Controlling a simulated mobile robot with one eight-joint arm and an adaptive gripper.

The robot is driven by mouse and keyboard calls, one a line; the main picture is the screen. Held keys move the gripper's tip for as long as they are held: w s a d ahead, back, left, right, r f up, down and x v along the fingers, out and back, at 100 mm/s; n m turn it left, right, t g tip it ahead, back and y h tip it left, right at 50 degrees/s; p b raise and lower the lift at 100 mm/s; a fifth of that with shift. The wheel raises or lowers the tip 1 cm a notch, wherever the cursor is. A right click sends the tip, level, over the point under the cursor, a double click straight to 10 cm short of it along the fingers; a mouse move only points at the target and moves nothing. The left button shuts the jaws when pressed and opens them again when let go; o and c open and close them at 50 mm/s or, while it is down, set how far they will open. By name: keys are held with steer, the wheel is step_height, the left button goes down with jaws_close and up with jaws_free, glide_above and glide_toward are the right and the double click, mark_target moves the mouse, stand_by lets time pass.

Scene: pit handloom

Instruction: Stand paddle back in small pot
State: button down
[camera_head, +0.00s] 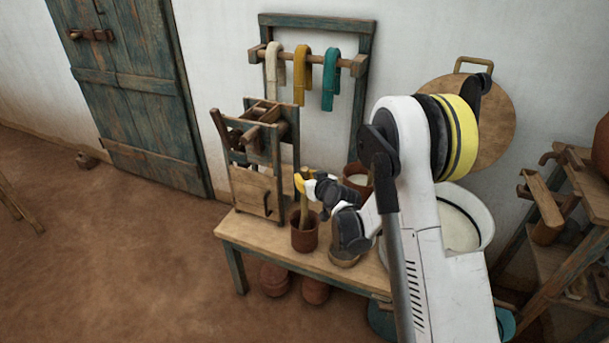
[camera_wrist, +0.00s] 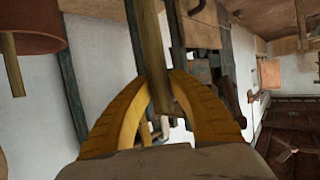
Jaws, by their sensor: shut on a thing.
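The wooden paddle (camera_head: 304,213) stands nearly upright in the head view, its lower end at or inside the mouth of the small brown pot (camera_head: 305,239). Whether it touches the pot's bottom is hidden. My gripper (camera_head: 300,182) is at the paddle's upper part, above the pot, and its yellow fingers are shut on it. In the wrist view the paddle's wooden shaft (camera_wrist: 150,45) runs up between the yellow fingers (camera_wrist: 164,80). I cannot make out the small pot's mouth in that view.
The pot stands on a wooden bench (camera_head: 250,232). A wooden frame device (camera_head: 252,185) is close at left, a larger pot (camera_head: 357,181) behind at right, a round vessel (camera_head: 344,257) at right. A rack (camera_head: 312,62) holds hanks on the wall.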

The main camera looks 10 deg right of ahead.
steer(key=c, duration=1.2)
jaws_free()
steer(key=s+a+r+g, duration=0.1)
steer(key=s+r+g, duration=0.1)
steer(key=s+r, duration=0.75)
steer(key=s+a+r+g, duration=0.1)
steer(key=s+r, duration=0.3)
steer(key=s, duration=1)
steer(key=s+g, duration=0.1)
steer(key=s, duration=0.5)
steer(key=s+d+m+g+h, duration=0.1)
steer(key=s, duration=0.5)
steer(key=s+d+m+g+h, duration=0.1)
steer(key=s, duration=0.5)
steer(key=shift+s+r, duration=0.3)
steer(key=shift+r, duration=0.1)
